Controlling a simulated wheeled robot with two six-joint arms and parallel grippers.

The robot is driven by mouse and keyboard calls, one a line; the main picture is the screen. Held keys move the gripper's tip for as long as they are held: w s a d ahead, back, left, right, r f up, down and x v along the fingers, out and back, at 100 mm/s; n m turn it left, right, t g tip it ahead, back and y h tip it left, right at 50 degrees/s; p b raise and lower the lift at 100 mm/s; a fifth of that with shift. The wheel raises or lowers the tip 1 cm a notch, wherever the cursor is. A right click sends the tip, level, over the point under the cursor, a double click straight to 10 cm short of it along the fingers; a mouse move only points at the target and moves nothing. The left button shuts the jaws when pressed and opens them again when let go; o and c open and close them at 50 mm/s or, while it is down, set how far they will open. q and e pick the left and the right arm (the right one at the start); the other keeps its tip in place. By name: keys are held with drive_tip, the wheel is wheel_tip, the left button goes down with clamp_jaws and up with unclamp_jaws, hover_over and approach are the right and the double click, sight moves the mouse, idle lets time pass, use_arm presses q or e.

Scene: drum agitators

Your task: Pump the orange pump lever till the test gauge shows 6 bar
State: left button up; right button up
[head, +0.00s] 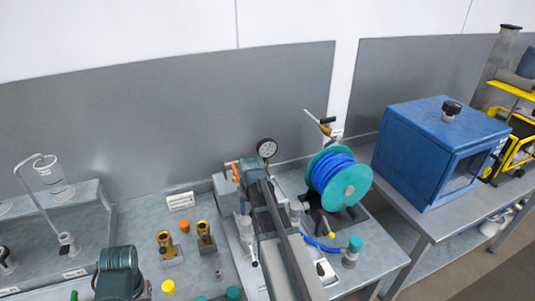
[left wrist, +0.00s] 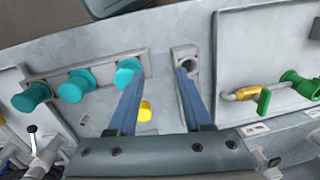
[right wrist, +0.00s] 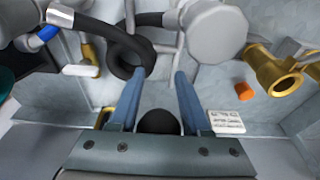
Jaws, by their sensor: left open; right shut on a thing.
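A small orange piece of the pump lever (head: 236,172) shows in the head view, right beside my right gripper (head: 247,171). In the right wrist view the gripper (right wrist: 158,85) has its fingers around a dark rounded end (right wrist: 158,121), which I take to be the lever's; the rest of the lever is hidden. The round test gauge (head: 267,147) has a white face and dark rim, just behind the gripper; its needle is too small to read. My left gripper (left wrist: 158,80) is open and empty above the bench, pointing down near a grey slotted bracket (left wrist: 186,64).
A teal reel with blue hose (head: 340,178) stands right of my right arm, and a blue box (head: 438,148) is farther right. Brass fittings (head: 165,244) and an orange cap (head: 184,226) are on the left. Teal knobs (left wrist: 75,85) and a yellow cap (left wrist: 145,110) lie near my left gripper.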

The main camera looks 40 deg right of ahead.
drive_tip(key=shift+s+b+x, duration=0.2)
drive_tip(key=shift+b+x, duration=0.65)
drive_tip(key=shift+x, duration=0.15)
wheel_tip(320, 180, up, 20)
drive_tip(key=w+p, duration=0.1)
drive_tip(key=p, duration=1.9)
drive_tip(key=shift+w, duration=0.3)
